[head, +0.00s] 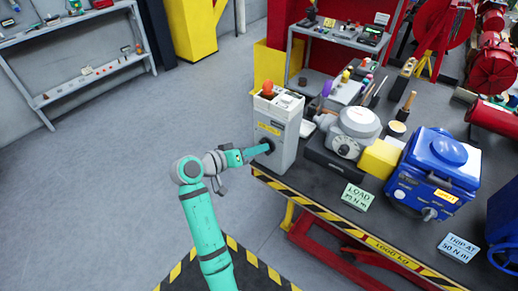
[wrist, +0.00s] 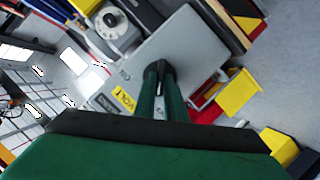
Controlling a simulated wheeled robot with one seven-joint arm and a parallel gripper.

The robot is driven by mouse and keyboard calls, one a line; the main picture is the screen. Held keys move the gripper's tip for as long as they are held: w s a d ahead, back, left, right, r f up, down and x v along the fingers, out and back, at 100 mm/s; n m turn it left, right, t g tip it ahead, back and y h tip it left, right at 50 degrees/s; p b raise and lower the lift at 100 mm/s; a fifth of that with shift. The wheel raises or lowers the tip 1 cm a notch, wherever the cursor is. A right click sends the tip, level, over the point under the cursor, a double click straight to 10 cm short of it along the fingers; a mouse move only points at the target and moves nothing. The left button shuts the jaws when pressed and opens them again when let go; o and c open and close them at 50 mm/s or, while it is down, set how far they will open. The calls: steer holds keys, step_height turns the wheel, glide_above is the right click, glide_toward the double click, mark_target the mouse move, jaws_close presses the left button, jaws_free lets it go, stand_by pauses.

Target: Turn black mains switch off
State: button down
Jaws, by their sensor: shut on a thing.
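A grey switch box (head: 287,152) stands at the left end of the workbench, with a yellow label on its front and an orange-red knob on top. The black mains switch (head: 269,144) is on its front face, mostly hidden by my gripper (head: 263,148). In the wrist view the green fingers (wrist: 164,75) are shut on the dark switch (wrist: 160,66), against the box's grey face (wrist: 195,50). Part of the lettering "ON" and a yellow label "VOLT" show beside the fingers. The switch's exact angle is hard to tell.
The workbench (head: 330,182) holds a grey device with a round dial (head: 345,147), a yellow block (head: 380,158) and a blue machine (head: 435,170) right of the box. Small tools stand behind. The bench edge is striped yellow and black. Open floor (head: 110,170) lies to the left.

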steer(key=shift+f+n, duration=0.15)
steer(key=shift+n, duration=0.15)
stand_by(0.4)
steer(key=c, duration=1.8)
jaws_free()
steer(key=shift+a, duration=0.1)
steer(key=v, duration=1)
steer(key=shift+s+a, duration=0.1)
steer(key=shift+a, duration=0.2)
